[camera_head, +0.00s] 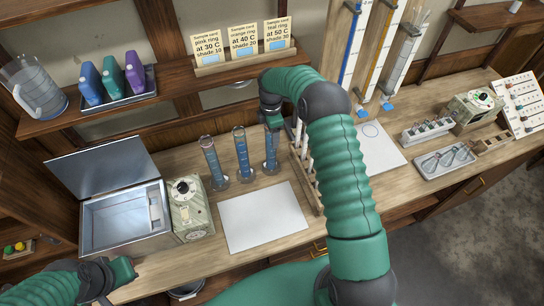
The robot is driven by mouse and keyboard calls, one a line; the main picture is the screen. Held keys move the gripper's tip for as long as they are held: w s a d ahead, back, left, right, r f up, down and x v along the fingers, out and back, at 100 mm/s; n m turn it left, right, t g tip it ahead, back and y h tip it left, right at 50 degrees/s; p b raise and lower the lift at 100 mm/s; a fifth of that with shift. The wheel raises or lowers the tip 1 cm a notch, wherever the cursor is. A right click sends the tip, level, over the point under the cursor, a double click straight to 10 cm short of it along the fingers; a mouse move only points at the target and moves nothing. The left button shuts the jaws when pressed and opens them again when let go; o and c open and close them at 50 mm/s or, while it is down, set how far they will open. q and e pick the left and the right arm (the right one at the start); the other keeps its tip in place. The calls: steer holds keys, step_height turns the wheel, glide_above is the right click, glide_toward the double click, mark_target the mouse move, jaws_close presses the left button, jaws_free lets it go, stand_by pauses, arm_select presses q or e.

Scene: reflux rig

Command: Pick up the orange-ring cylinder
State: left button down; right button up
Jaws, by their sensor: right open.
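Three slim glass cylinders with blue liquid stand upright in a row on the bench: a left one (214,161), a middle one (242,155) and a right one (271,152). The left one's rim looks pinkish; the ring colours are too small to tell surely which is the orange-ring cylinder. My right gripper (272,121) is open, over the top of the right cylinder and partly covering it. I cannot tell if they touch. My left gripper (122,272) is at the lower left, far from the cylinders; its jaws do not show clearly.
A white mat (262,218) lies clear before the cylinders. An open metal bath (122,222) and a dial box (190,207) stand left. A tube rack (302,165) stands close right, partly behind my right arm. Sample cards (242,42) stand on the shelf above.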

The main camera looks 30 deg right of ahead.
steer(key=shift+a, duration=0.25)
steer(key=shift+a+r, duration=0.15)
steer(key=shift+a, duration=0.1)
steer(key=c, duration=0.4)
steer(key=shift+c, duration=1.3)
steer(key=shift+s+d, duration=0.1)
steer(key=shift+d, duration=0.5)
jaws_close()
steer(key=shift+a, duration=0.3)
